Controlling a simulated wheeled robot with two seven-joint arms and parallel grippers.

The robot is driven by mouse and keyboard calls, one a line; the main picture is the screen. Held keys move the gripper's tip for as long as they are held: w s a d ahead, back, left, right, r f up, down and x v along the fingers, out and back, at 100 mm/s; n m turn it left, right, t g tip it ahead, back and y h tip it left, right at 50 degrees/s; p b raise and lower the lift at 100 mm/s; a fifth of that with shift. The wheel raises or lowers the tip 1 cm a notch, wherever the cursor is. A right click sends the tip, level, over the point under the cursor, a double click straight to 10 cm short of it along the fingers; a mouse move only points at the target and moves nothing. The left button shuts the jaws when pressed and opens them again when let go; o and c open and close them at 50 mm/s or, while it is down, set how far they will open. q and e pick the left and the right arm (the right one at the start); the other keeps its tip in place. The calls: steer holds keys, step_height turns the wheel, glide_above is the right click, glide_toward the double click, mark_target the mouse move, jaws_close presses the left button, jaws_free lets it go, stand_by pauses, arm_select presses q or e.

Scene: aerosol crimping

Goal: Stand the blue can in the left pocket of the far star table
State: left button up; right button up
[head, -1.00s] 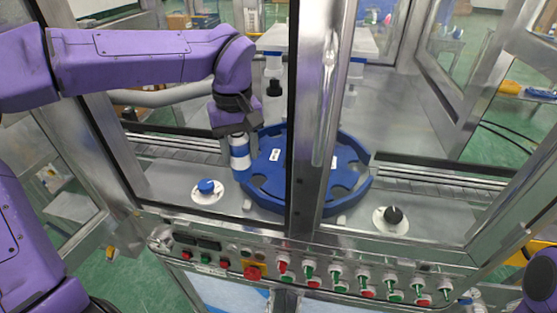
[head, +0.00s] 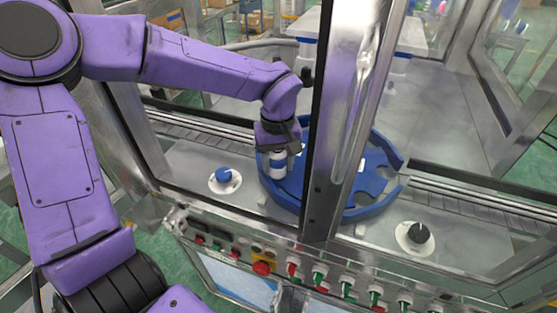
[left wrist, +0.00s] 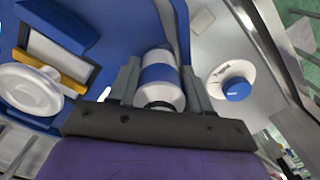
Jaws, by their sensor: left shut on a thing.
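The blue can, white with a blue band, is in my left gripper (head: 280,150) at the left edge of the blue star table (head: 370,210). In the head view the can (head: 277,168) is partly covered by the gripper. In the left wrist view the can (left wrist: 160,75) lies between the two fingers, which are shut on it, and the blue table (left wrist: 110,25) is beside it. The can is roughly upright at the left pocket; I cannot tell whether its base touches the pocket floor. My right gripper is out of view.
A metal frame post (head: 345,120) crosses in front of the star table. A blue knob (head: 223,175) stands left of the table and a black knob (head: 419,234) right of it. A control panel with several buttons (head: 262,268) runs along the front. A conveyor (head: 470,205) extends to the right.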

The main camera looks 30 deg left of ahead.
arm_select(q)
steer(key=shift+s, duration=0.1)
steer(key=o, duration=1)
steer(key=shift+f, duration=0.1)
steer(key=shift+o, duration=0.2)
step_height(320, 180, up, 12)
steer(key=shift+r, duration=0.2)
